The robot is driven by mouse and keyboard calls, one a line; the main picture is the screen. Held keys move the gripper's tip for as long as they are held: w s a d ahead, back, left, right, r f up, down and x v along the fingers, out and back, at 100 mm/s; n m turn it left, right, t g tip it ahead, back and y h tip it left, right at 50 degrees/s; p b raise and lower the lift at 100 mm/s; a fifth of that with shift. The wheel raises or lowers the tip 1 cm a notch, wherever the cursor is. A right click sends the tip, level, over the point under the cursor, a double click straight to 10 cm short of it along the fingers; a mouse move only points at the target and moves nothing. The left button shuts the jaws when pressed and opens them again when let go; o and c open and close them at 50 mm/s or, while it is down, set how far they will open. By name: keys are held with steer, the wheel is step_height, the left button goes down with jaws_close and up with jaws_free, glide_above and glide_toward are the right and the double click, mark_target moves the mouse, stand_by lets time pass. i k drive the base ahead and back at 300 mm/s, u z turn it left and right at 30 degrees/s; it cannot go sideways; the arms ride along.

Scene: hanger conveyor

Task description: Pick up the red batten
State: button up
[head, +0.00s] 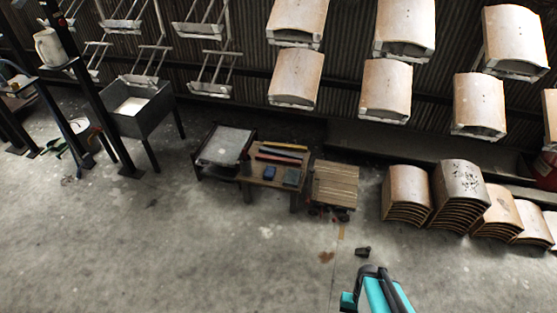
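The red batten (280,152) is a thin reddish strip lying flat on a low wooden table (258,176), near its back. A yellow-orange batten (284,146) lies just behind it and a dark batten (275,159) just in front, all roughly parallel. A teal and black part of my own arm (380,290) shows at the bottom edge, well in front of the table. I cannot make out any gripper fingers. Nothing visibly covers the red batten.
A small blue block (269,173) and a grey block (292,176) lie on the table. A grey-topped stand (223,147) is left, a slatted wooden stack (336,184) right. Curved panels (407,192) stand further right.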

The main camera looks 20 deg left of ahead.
mark_target(259, 157)
steer(key=k, duration=0.4)
steer(key=u, duration=0.6)
steer(key=i, duration=0.75)
steer(key=u, duration=0.4)
steer(key=i, duration=1.4)
steer(key=z, duration=0.5)
